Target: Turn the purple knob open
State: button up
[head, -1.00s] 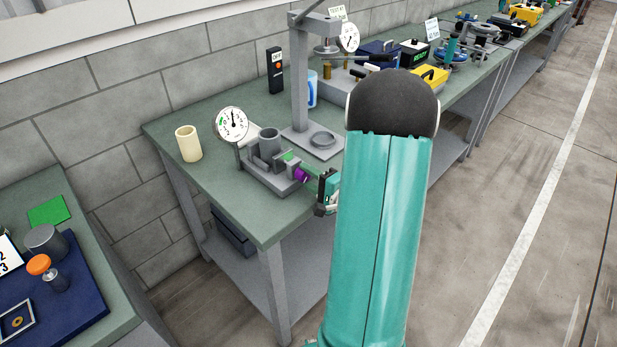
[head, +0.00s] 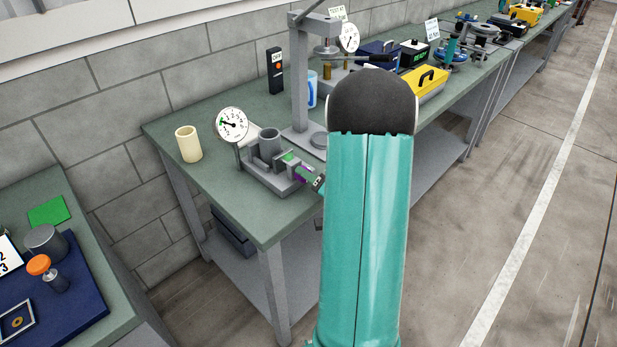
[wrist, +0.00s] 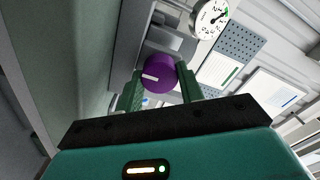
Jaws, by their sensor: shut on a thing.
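The purple knob (wrist: 159,75) sits between the two green fingers of my gripper (wrist: 160,88) in the wrist view, with a white mark on its face pointing left. My gripper is shut on it. In the head view only a sliver of the purple knob (head: 301,171) shows on the right side of a small grey fixture (head: 262,178). My gripper (head: 306,173) meets it there, partly hidden by my teal arm. A round white gauge (head: 232,124) stands on the fixture, its needle pointing left; the gauge also shows in the wrist view (wrist: 208,18).
A cream cup (head: 188,144) stands left of the fixture on the green bench. A tall grey press (head: 299,75) rises behind it. A yellow case (head: 424,83) and other devices lie farther along. Bare bench top lies in front of the cup.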

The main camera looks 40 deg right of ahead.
dwell(0.4)
jog(key=o, duration=1)
jog(key=s, duration=1.4)
jog(key=shift+d, duration=0.2)
jog(key=shift+w, duration=0.1)
